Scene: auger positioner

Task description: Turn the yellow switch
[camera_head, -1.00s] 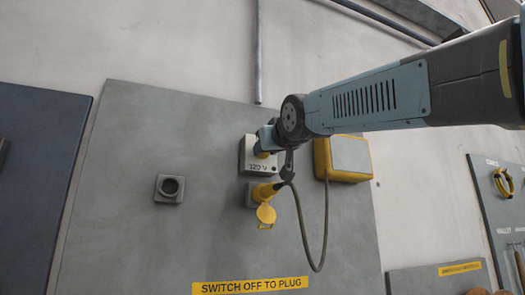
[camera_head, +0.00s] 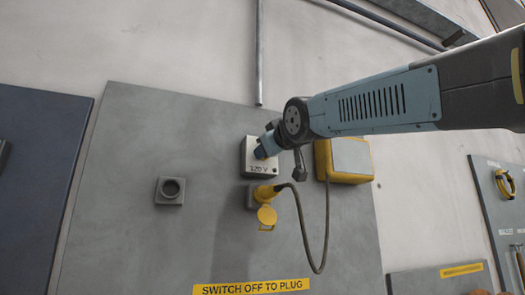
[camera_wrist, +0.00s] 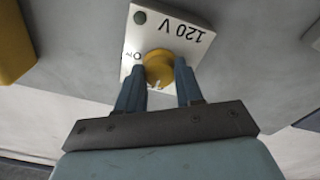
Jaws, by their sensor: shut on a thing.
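The yellow switch (camera_wrist: 158,70) is a round knob on a white box (camera_head: 249,165) marked "120 V". In the wrist view the box (camera_wrist: 143,38) appears upside down, with a dark round spot at one corner. My gripper (camera_wrist: 160,88) has its two blue fingers on either side of the knob and is shut on it. In the head view my gripper (camera_head: 264,150) reaches the box from the right, and its fingers hide most of the knob.
A yellow-edged box (camera_head: 343,160) is close on the right. An empty round socket (camera_head: 171,189) is left. A label (camera_head: 250,287) reads "SWITCH OFF TO PLUG".

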